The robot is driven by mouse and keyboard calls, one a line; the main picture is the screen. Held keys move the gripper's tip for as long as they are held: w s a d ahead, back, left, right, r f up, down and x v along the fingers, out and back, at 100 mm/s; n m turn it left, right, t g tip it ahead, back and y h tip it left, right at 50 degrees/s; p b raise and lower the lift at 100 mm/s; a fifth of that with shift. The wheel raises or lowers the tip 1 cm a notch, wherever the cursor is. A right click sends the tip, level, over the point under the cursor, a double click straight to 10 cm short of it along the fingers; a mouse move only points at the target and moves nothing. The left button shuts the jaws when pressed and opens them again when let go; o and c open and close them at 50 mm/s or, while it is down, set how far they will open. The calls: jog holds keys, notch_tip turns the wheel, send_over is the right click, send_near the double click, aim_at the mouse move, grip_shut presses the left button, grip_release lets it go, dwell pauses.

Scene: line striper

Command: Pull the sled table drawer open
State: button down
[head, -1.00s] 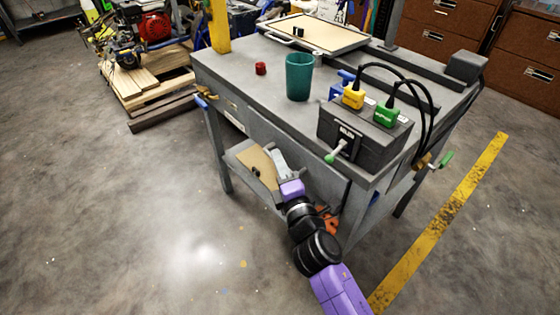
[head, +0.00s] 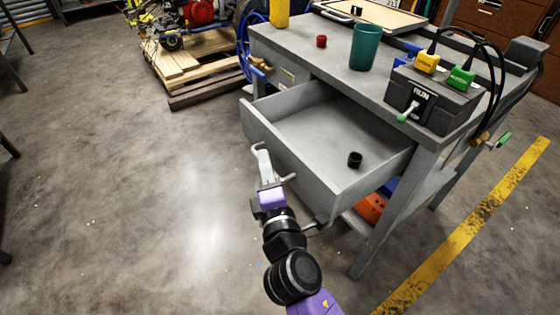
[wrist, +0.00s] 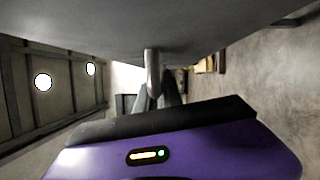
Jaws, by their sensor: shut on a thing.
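The sled table drawer (head: 310,130) stands well out from under the tabletop, its grey inside in view. A small black cylinder (head: 354,160) lies on its floor near the right. My gripper (head: 264,158) is at the drawer's front face, shut on the handle. In the wrist view, the pale metal handle (wrist: 152,72) passes between the fingers, below the grey drawer front (wrist: 200,30). The exact contact is partly hidden by the fingers in the head view.
The tabletop (head: 310,50) holds a red cap (head: 321,41), a teal cup (head: 365,47) and a black box with cables (head: 435,98). An orange thing (head: 371,208) sits below the drawer. Open concrete floor (head: 130,200) lies left of the drawer.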

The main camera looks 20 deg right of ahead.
jog(key=shift+s+a+f+b, duration=0.1)
jog(key=shift+s+a+b, duration=0.1)
jog(key=shift+a, duration=0.35)
jog(key=shift+s+a+b, duration=0.1)
jog(key=shift+s+a, duration=0.1)
jog(key=shift+a, duration=0.35)
jog(key=c, duration=1.5)
grip_release()
jog(key=s, duration=0.7)
jog(key=shift+s+a+f, duration=0.2)
jog(key=shift+s+a, duration=0.05)
jog(key=shift+s, duration=0.1)
